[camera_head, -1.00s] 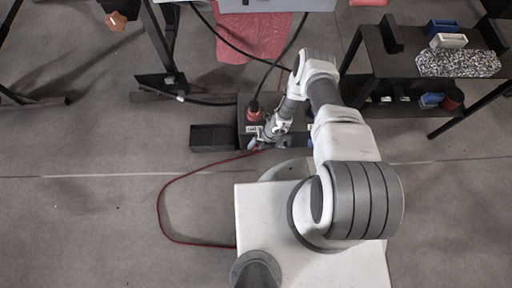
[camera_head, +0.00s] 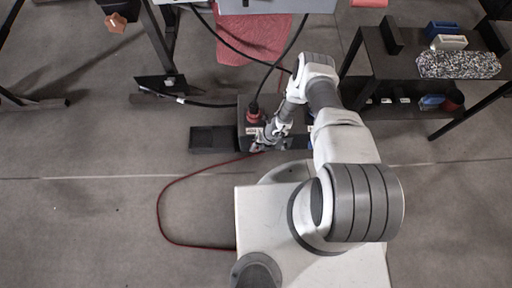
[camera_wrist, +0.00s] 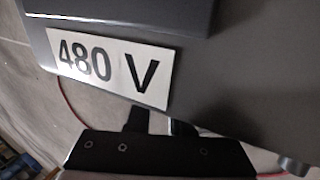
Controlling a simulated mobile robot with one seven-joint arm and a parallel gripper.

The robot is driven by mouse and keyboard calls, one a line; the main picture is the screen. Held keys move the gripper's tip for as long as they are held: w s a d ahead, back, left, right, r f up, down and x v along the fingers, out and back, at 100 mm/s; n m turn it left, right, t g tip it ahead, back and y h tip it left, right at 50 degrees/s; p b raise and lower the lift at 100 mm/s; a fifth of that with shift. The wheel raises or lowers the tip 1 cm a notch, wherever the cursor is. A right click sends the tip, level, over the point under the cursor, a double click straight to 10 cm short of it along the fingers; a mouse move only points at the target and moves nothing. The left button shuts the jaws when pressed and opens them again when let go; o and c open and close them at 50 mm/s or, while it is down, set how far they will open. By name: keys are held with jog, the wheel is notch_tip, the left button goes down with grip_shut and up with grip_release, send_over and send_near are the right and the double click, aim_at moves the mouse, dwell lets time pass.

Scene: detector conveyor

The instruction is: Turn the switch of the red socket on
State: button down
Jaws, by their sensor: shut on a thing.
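The red socket (camera_head: 254,118) is on the dark grey box (camera_head: 243,103), with a black plug and cable in it. My gripper (camera_head: 258,146) is at the near side of this box, just below the red socket. In the wrist view, my gripper (camera_wrist: 162,125) shows at the bottom edge, its dark fingers close to the grey box face (camera_wrist: 240,60). A white "480 V" label (camera_wrist: 112,68) is on that face. The fingers are shut on a small part, apparently the red socket's switch. The switch itself is hidden, so its position cannot be told.
A low black block (camera_head: 212,138) adjoins the box on the left. A red cable (camera_head: 165,190) loops over the floor. A black shelf (camera_head: 395,75) with small bins stands at the right. A table leg (camera_head: 160,50) is at the upper left. Open floor lies left.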

jog(key=shift+d+f+y, duration=0.1)
jog(key=shift+d+y, duration=0.05)
jog(key=shift+y, duration=1.25)
jog(key=c, duration=0.8)
grip_release()
jog(key=p+v, duration=0.6)
jog(key=v, duration=1.1)
jog(key=shift+d, duration=0.15)
